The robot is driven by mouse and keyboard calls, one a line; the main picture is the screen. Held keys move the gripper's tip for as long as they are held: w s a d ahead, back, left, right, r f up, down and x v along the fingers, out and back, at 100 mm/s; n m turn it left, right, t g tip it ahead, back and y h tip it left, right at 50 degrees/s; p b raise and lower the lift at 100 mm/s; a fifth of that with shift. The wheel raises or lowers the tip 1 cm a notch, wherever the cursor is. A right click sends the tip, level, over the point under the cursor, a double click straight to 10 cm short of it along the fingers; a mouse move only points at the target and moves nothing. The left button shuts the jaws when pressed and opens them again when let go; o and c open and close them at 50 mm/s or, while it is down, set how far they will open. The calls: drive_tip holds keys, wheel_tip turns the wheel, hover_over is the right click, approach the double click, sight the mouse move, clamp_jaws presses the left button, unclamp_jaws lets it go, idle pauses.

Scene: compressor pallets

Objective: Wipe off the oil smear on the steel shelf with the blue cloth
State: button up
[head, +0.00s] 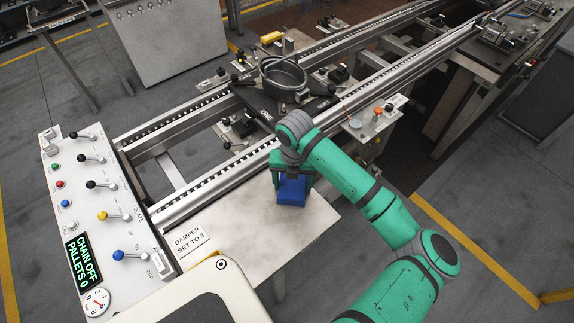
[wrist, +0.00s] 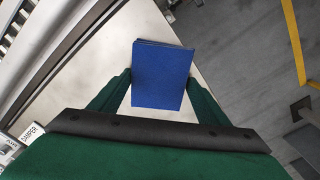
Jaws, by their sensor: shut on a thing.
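The blue cloth (head: 291,191) is a folded block held by my gripper (head: 291,178) over the steel shelf (head: 240,233). In the wrist view the cloth (wrist: 160,75) sits between the two green fingers of my gripper (wrist: 158,90), which are shut on it. The shelf (wrist: 110,50) shows around the cloth there. I cannot tell whether the cloth touches the shelf. No oil smear can be made out on the visible part of the shelf; the cloth and gripper hide part of it.
A control panel (head: 100,215) with levers and a display stands left of the shelf. A "DAMPER SET TO 3" label (head: 190,241) lies on the shelf's left part. The conveyor rail (head: 205,192) runs behind it, with a pallet carrying a round pot (head: 283,78) beyond. The shelf's front is clear.

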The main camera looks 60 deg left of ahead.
drive_tip(key=shift+a, duration=0.5)
drive_tip(key=shift+a+r, duration=0.1)
drive_tip(key=shift+a, duration=0.1)
drive_tip(key=shift+r, duration=4)
drive_tip(key=shift+d, duration=0.1)
